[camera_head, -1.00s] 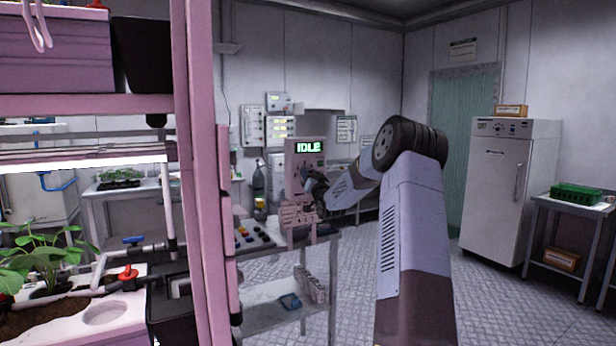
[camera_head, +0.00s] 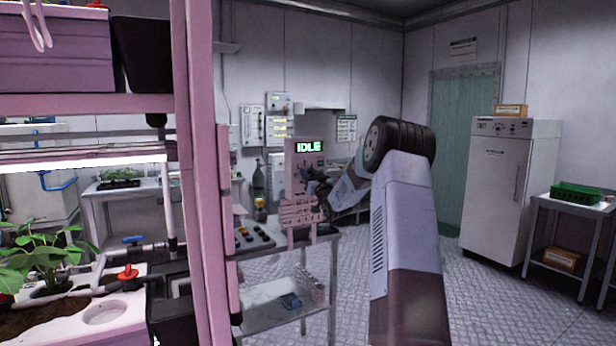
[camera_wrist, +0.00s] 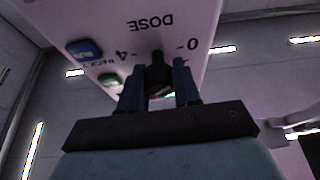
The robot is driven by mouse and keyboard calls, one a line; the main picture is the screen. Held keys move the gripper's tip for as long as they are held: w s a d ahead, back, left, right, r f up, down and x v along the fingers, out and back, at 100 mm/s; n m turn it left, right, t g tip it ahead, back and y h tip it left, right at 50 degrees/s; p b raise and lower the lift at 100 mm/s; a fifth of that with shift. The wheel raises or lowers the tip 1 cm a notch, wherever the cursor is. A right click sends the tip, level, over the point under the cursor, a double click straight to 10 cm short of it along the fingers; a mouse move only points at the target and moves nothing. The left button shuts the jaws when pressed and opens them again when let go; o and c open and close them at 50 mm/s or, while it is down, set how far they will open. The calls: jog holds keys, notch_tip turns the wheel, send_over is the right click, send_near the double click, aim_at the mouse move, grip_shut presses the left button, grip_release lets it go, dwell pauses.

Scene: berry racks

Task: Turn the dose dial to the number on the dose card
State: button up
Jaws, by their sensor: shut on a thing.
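The dosing unit (camera_head: 297,172) is a pale pink box on the bench, with a green display reading IDLE (camera_head: 308,146). In the wrist view its panel (camera_wrist: 172,12) appears upside down, with the word DOSE and the marks 0 and 4. The dark dose dial (camera_wrist: 156,68) sits between the marks. My gripper (camera_wrist: 158,84) is shut on the dial, one finger on each side. In the head view my gripper (camera_head: 316,186) is at the unit's front, small and partly hidden by my arm. The dial's pointer is not clear. I cannot make out a dose card number.
A blue button (camera_wrist: 85,50) and a green button (camera_wrist: 110,80) are on the panel beside the dial. A sloped control box with coloured buttons (camera_head: 249,238) stands left of the unit on the bench. A pink rack post (camera_head: 200,180) rises at left.

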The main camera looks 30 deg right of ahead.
jog(key=o, duration=1.1)
jog(key=shift+c, duration=0.2)
jog(key=v, duration=1.3)
jog(key=shift+s+f, duration=0.25)
jog(key=shift+s, duration=0.1)
